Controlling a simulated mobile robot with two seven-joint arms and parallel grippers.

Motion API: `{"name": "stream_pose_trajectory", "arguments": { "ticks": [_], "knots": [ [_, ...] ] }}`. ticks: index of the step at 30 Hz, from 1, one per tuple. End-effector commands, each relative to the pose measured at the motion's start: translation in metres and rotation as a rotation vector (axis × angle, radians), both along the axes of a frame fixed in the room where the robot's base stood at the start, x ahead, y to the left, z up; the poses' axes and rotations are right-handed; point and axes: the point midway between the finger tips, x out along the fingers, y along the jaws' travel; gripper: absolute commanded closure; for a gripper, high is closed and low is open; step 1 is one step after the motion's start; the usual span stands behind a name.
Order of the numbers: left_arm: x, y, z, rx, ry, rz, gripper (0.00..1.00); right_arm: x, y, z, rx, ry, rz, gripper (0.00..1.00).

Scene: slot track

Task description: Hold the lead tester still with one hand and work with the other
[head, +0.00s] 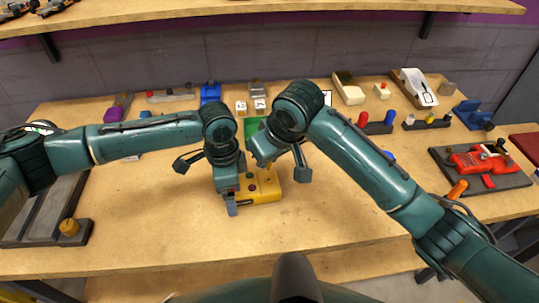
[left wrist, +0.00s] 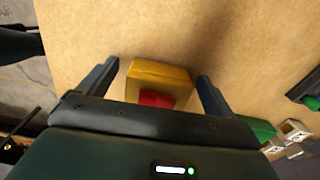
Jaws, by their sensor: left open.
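A yellow block, which I take to be the lead tester (head: 268,189), sits on the bench near its front middle. In the left wrist view the yellow block (left wrist: 160,74) has a red part on it. My left gripper (head: 231,203) points down at the block. In the left wrist view the left gripper (left wrist: 156,85) is open, with one finger on each side of the block and gaps showing. My right gripper (head: 262,152) is just behind and above the block. Its fingertips are hidden, so I cannot tell its opening.
A green item (head: 251,128) and small white blocks (head: 259,104) stand behind the grippers. A blue holder (head: 210,93) is at the back. A grey slotted track (head: 40,215) lies left. A dark tray with a red device (head: 476,160) lies right. The front bench is clear.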

Motion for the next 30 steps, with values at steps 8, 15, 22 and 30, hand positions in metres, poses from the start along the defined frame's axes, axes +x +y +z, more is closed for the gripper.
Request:
{"name": "stream_pose_trajectory", "arguments": {
  "ticks": [8, 15, 22, 30],
  "knots": [
    [0.0, 0.0, 0.006, -0.002, -0.002, 0.0, 0.09, 0.0, 0.0, 0.0, 0.0, 0.0, 0.0, 1.0],
    [0.001, -0.001, 0.049, -0.002, -0.003, -0.001, 0.09, 0.0, 0.0, 0.0, 0.0, 0.0, 0.0, 1.0],
    [0.001, 0.0, 0.096, -0.002, -0.004, 0.0, 0.09, 0.0, 0.0, 0.0, 0.0, 0.0, 0.0, 1.0],
    [0.0, 0.0, 0.12, -0.001, 0.0, 0.0, 0.09, 0.0, 0.0, 0.0, 0.0, 0.0, 0.0, 1.0]
  ]
}}
